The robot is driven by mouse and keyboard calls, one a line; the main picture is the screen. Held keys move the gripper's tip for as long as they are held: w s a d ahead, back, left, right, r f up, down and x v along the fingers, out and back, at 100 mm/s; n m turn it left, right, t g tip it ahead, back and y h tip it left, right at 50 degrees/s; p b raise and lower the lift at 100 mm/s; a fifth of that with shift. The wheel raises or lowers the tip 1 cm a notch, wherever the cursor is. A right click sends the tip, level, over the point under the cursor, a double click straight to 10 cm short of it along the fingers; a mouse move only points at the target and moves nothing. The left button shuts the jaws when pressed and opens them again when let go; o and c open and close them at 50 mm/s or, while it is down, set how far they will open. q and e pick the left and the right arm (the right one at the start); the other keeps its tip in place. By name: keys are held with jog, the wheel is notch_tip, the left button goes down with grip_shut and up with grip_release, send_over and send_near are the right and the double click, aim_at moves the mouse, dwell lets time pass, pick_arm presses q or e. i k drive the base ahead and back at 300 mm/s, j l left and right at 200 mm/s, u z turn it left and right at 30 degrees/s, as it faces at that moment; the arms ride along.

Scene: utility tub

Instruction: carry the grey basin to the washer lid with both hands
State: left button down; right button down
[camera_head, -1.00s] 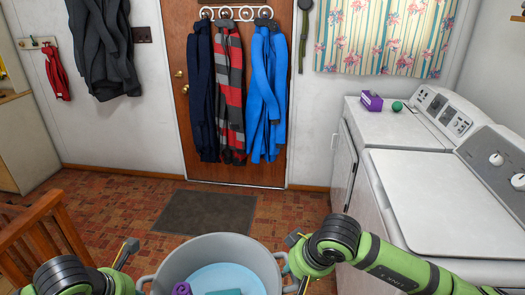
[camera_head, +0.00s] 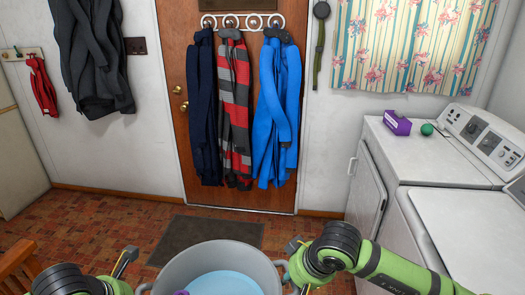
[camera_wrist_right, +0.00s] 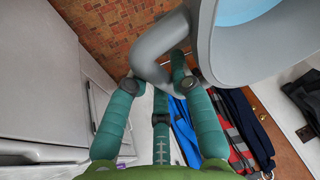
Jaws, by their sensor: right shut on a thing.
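The grey basin (camera_head: 172,270) is at the bottom middle of the head view, level, with a light blue inside and a purple thing (camera_head: 182,292) partly cut off by the frame. My right gripper (camera_head: 292,284) is at its right handle. In the wrist view my right gripper (camera_wrist_right: 158,75) is shut around the grey handle (camera_wrist_right: 150,62).
A second white machine (camera_head: 400,155) beyond it carries a purple box (camera_head: 397,123) and a green ball (camera_head: 427,129). A dark mat (camera_head: 205,236) lies before the wooden door (camera_head: 175,65) with hanging coats. A wooden chair (camera_head: 15,265) is at lower left. Brick floor between is clear.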

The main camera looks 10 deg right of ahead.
aim_at(497, 267)
jog(key=i, duration=1.7)
jog(key=i+j+z, duration=0.1)
jog(key=i+z, duration=0.4)
jog(key=z, duration=2.8)
